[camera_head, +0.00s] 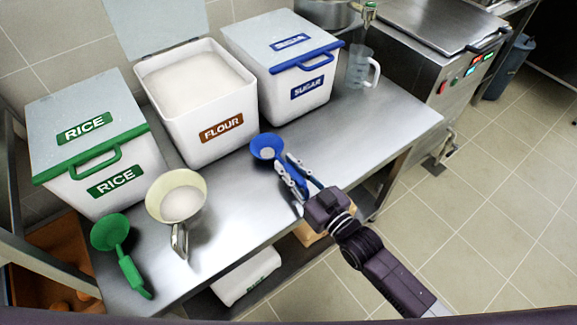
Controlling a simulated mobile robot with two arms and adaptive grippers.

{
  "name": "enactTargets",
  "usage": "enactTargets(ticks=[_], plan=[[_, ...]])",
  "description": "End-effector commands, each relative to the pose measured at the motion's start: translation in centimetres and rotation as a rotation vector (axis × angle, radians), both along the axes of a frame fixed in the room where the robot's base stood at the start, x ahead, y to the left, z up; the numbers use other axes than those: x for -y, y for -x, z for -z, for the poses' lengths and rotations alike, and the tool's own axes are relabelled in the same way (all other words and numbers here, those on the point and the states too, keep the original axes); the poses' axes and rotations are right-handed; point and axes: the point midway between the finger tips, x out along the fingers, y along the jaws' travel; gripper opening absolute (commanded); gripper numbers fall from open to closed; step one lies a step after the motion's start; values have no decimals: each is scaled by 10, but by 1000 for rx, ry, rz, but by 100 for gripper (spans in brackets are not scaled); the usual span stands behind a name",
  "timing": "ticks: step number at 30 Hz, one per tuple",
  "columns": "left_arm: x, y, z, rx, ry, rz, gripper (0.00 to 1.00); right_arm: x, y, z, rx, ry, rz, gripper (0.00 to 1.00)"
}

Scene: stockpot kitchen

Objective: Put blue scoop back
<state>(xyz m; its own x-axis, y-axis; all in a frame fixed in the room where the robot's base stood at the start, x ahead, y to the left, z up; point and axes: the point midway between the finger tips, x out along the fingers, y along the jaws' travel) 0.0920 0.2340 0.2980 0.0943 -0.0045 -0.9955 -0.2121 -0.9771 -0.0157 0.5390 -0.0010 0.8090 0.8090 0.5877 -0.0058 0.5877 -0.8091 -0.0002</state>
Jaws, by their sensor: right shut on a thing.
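The blue scoop (264,149) is over the steel table in front of the sugar bin. My right gripper (291,178) is shut on its handle, and the bowl points away from the gripper toward the bins. I cannot tell whether the scoop touches the table. The sugar bin (285,84) is white with a blue-trimmed lid that is closed. My left gripper does not show.
The open flour bin (198,100) stands in the middle and the closed rice bin (95,145) at left. A clear jug (360,68) stands right of the sugar bin.

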Motion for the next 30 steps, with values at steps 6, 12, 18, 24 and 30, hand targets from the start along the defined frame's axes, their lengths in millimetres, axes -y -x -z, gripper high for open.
enactTargets(ticks=[6,12,18,24,30], plan=[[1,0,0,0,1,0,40,0,0,-1,2,-2,0,0],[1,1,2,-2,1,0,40,0,0,2,2,-1,0,23],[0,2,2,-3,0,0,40,0,0,2,2,-1,0,34],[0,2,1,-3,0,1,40,0,0,0,2,-1,0,34],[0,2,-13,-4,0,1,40,13,18,-3,-4,2,1,34]])
